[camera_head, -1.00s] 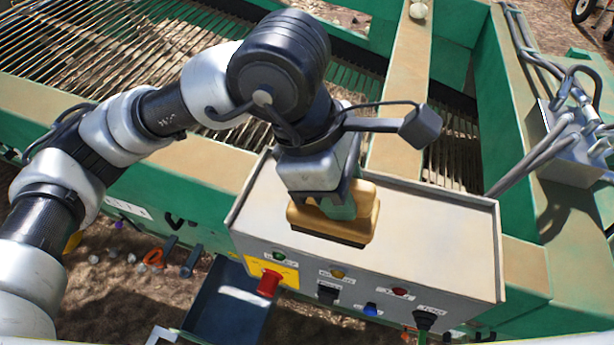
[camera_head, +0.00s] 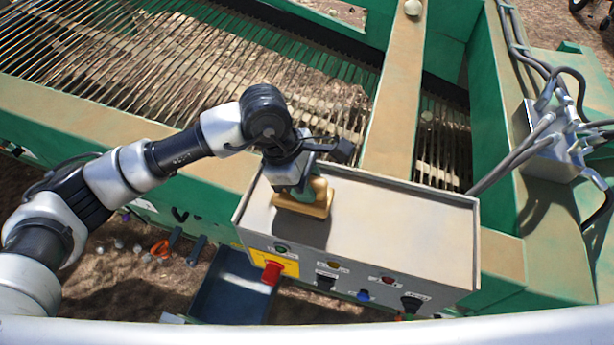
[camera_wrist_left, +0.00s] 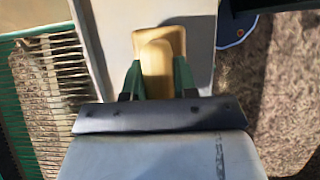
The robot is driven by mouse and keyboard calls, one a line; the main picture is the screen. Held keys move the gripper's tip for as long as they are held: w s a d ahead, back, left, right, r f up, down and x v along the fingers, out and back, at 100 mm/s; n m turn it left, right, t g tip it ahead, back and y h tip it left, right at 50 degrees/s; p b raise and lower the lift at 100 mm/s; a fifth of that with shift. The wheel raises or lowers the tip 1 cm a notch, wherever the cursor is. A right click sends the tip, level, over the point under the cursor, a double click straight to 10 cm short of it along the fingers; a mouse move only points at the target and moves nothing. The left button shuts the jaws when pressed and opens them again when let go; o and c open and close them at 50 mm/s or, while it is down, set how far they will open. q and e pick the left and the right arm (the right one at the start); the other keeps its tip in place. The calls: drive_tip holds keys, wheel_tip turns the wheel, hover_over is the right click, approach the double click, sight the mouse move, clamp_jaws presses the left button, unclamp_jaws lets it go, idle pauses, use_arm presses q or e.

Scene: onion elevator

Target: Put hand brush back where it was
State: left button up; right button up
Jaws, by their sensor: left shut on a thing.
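The hand brush (camera_head: 308,206) is a tan, wooden-looking block with a raised handle. It is over the left part of the grey top of the control box (camera_head: 400,215). My left gripper (camera_head: 314,188) is shut on its handle from above. In the left wrist view the brush (camera_wrist_left: 158,42) sits between the green fingers of my left gripper (camera_wrist_left: 158,80). A shadow lies beside the brush on the box top; I cannot tell whether the brush touches the surface. My right gripper is not in view.
The box front carries a red emergency button (camera_head: 271,272) and several small switches. A dark blue bin (camera_head: 230,290) stands below it. An orange-handled tool (camera_head: 160,249) lies at lower left. Grey pipes (camera_head: 520,150) rise at the right. The box top's right part is clear.

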use_arm(q)
drive_tip(key=shift+f+b, duration=0.2)
drive_tip(key=shift+b, duration=0.15)
drive_tip(key=o, duration=0.9)
drive_tip(key=shift+r, duration=0.1)
drive_tip(key=shift+r+p, duration=0.15)
drive_tip(key=shift+p, duration=0.2)
drive_tip(key=shift+r, duration=0.15)
drive_tip(key=b+v, duration=0.5)
drive_tip(key=v, duration=0.5)
drive_tip(key=shift+w+a+r, duration=0.1)
drive_tip(key=shift+a+r, duration=0.1)
drive_tip(key=shift+r, duration=0.15)
drive_tip(key=shift+a+r, duration=0.15)
drive_tip(key=shift+r, duration=0.3)
